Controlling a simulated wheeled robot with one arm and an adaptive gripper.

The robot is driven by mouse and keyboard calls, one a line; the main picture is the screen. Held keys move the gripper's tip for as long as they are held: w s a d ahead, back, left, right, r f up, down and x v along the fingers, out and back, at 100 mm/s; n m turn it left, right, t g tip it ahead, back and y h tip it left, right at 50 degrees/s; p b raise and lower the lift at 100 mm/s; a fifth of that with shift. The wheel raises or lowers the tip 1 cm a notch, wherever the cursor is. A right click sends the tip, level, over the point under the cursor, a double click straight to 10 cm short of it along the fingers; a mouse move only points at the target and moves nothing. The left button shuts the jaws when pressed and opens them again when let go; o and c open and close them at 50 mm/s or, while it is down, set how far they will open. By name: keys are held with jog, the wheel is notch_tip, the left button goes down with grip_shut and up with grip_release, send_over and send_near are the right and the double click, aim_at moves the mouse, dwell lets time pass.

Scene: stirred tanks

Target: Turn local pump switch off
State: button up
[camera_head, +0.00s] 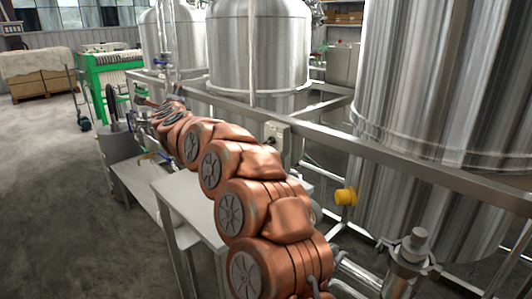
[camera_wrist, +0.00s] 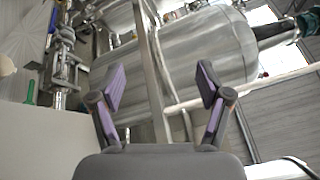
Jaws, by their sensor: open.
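A small light-grey box with a dark round knob (camera_head: 273,139) is mounted on the steel frame rail, just behind my arm in the head view. It may be the local pump switch; its setting is too small to read. I cannot make it out in the wrist view. My gripper (camera_wrist: 161,80) shows in the wrist view with its two purple-padded fingers spread apart and nothing between them. In the head view my copper arm reaches to the far left, beyond the box, and its end is hard to make out among the pipes.
Large steel tanks (camera_head: 258,45) stand behind the frame rail (camera_head: 400,160). A steel table (camera_head: 192,205) lies under my arm. A yellow knob (camera_head: 346,196) sits right of the arm. A steel tank also fills the middle of the wrist view (camera_wrist: 200,50). Open floor (camera_head: 50,180) lies left.

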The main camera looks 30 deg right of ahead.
jog(key=w+d+f+m+g+h+b, duration=0.1)
jog(key=d+f+m+g+h+b, duration=0.1)
jog(key=d+f+m+h, duration=0.5)
jog(key=m+g+h+b, duration=0.5)
jog(key=m+g+h, duration=0.1)
jog(key=m+g, duration=0.6)
send_near(266, 143)
jog(key=shift+w+d+r+m+t, duration=0.1)
jog(key=shift+d+r+m+t, duration=0.1)
jog(key=shift+d, duration=0.2)
jog(key=shift+w+d+r+m+t, duration=0.1)
jog(key=shift+d+t, duration=0.1)
jog(key=shift+d, duration=0.2)
jog(key=shift+s+d+f, duration=0.15)
jog(key=shift+s+d, duration=0.05)
jog(key=shift+p+x, duration=0.7)
jog(key=shift+x, duration=3.15)
jog(key=shift+s+f, duration=0.1)
jog(key=c, duration=1.2)
jog(key=shift+o, duration=0.2)
